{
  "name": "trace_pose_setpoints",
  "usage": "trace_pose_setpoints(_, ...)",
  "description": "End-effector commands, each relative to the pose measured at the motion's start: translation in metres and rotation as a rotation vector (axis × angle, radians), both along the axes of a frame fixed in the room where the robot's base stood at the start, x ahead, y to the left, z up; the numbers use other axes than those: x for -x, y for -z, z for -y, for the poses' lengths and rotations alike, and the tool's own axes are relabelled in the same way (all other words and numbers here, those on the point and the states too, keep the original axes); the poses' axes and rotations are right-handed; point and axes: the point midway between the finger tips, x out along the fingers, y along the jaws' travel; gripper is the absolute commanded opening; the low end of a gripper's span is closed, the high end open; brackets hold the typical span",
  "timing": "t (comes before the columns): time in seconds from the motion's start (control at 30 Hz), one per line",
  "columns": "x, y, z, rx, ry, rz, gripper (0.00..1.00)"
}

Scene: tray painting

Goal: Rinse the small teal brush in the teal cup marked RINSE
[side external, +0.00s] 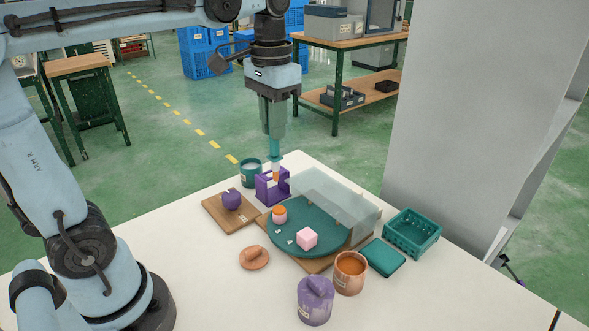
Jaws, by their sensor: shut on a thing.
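My gripper (274,131) points down over the back of the white table and is shut on the small teal brush (275,147). The brush hangs upright, with a pale band low down and an orange tip. Its tip is at the purple stand (263,190); I cannot tell whether it is inside, above or in front of it. The teal cup (250,175) stands just left of and behind the purple stand, open at the top, with a white label too small to read. The brush is apart from the cup.
A teal turntable (310,248) bears a pink cube (307,238) and an orange-topped piece (279,215), with a clear screen (345,200) behind. A purple ball (231,199) sits on a wooden board. An orange pot (350,275), purple pot (315,305) and teal basket (412,235) stand right.

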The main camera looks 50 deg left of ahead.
Motion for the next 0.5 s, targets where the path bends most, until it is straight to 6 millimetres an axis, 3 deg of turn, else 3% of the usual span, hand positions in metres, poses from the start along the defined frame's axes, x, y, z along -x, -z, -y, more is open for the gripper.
trace_pose_setpoints(0.17, -0.002, 0.000, -0.003, 0.000, -0.002, 0.000, 0.00)
trace_pose_setpoints(0.27, -0.009, 0.000, -0.016, 0.000, -0.006, 0.000, 0.00)
trace_pose_setpoints(0.37, -0.022, 0.001, -0.043, 0.000, -0.010, 0.000, 0.00)
trace_pose_setpoints(0.5, -0.039, 0.006, -0.094, 0.000, -0.011, -0.001, 0.00)
